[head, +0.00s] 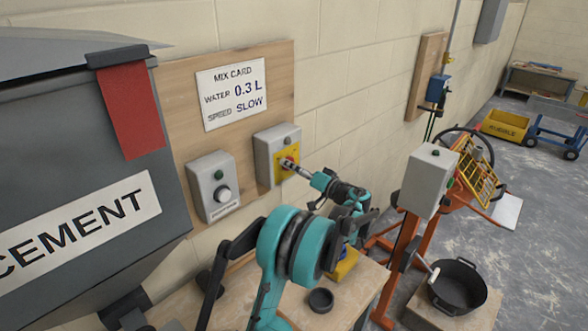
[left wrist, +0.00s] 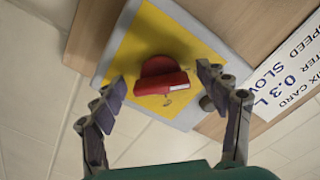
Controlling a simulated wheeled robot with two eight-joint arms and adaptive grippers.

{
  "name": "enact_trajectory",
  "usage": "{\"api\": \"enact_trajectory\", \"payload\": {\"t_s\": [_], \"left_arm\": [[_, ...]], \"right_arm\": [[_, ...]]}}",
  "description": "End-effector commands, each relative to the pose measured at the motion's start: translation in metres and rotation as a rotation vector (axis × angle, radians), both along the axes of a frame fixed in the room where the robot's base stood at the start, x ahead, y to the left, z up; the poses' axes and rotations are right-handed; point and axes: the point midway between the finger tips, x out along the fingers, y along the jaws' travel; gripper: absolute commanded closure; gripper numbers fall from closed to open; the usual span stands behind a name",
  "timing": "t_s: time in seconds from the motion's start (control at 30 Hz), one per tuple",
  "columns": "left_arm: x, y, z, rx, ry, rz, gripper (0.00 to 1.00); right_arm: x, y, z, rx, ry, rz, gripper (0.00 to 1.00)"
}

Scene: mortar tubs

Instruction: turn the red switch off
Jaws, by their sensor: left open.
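The red switch (left wrist: 160,76) is a rotary knob with a white mark on its handle, on a yellow plate (left wrist: 190,42) on a grey wall box (head: 266,150). In the head view the red switch (head: 287,161) is partly hidden by my left gripper (head: 291,166), which reaches it from the right. In the left wrist view my left gripper (left wrist: 162,78) is open, one finger on each side of the knob. I see gaps between the fingers and the knob; exact depth is hard to tell. My right gripper is not in view.
A grey box with a round knob (head: 222,194) sits left of the switch box, below the mix card (head: 232,92). A large cement bin (head: 80,180) fills the left. A grey control box (head: 428,180) on an orange post and a black tub (head: 459,285) stand at right.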

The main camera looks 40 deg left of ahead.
Motion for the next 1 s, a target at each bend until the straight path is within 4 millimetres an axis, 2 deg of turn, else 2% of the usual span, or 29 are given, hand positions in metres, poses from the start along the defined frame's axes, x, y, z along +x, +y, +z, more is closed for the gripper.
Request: {"api": "enact_trajectory", "payload": {"t_s": [0.17,0.27,0.5,0.7,0.8,1.0], "left_arm": [[0.000,-0.009,0.000,0.001,0.000,-0.002,0.26],[-0.001,-0.025,0.000,0.001,0.000,-0.004,0.26],[-0.006,-0.079,0.000,0.000,0.000,-0.004,0.26],[-0.009,-0.110,0.000,0.000,0.000,-0.001,0.26],[-0.010,-0.117,0.000,0.000,0.000,-0.001,0.26],[-0.010,-0.120,0.000,0.000,0.000,0.000,0.26]], "right_arm": [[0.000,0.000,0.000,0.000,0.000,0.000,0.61],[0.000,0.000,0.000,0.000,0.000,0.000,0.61],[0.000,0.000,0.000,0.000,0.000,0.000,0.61],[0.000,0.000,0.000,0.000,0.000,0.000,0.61],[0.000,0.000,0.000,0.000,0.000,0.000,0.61],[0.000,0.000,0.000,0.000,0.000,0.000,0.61]]}}
